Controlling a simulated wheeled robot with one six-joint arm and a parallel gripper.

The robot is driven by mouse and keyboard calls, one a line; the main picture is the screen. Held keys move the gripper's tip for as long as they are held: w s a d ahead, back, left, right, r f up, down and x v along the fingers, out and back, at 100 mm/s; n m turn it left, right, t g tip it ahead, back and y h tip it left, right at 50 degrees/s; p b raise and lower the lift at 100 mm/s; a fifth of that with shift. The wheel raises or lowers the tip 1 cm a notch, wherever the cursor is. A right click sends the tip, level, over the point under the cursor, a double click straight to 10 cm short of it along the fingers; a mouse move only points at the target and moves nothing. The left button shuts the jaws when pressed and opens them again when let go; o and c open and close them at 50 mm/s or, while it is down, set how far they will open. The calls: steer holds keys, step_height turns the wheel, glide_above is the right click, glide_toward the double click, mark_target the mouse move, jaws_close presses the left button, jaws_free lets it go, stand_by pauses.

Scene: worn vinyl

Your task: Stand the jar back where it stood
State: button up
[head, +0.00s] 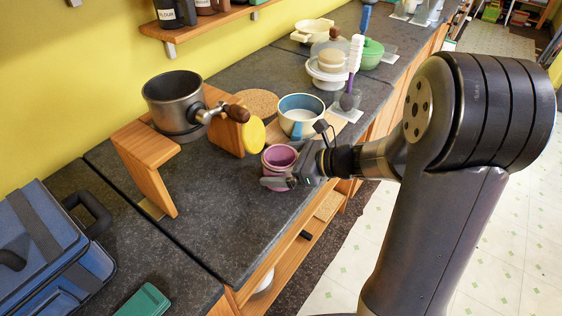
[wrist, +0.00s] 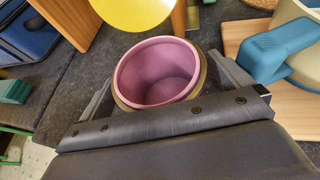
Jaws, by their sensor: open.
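The jar (head: 279,156) is a small pink-purple open-topped pot on the dark worktop near its front edge. It looks upright and empty inside. In the wrist view the jar (wrist: 157,75) shows its open mouth and a brownish outer wall. My gripper (head: 288,172) is open around the jar, with one finger on each side. In the wrist view, gaps show between my gripper (wrist: 165,95) fingers and the jar, narrower on the right. The jar's base is hidden by the gripper.
A yellow disc (head: 254,135) on a wooden block stands just behind the jar. A blue-and-white mug (head: 301,112) on a wooden board is close by. The worktop left of the jar (head: 215,205) is clear.

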steer(key=shift+d+r, duration=0.1)
stand_by(0.3)
steer(key=shift+d+r, duration=0.1)
steer(key=shift+d, duration=0.1)
steer(key=shift+p+v, duration=1.7)
steer(key=shift+v, duration=1.9)
steer(key=shift+s, duration=0.1)
steer(key=shift+d, duration=0.1)
steer(key=v, duration=1)
steer(key=shift+s+d, duration=0.2)
steer(key=shift+d, duration=0.15)
steer(key=shift+a, duration=0.15)
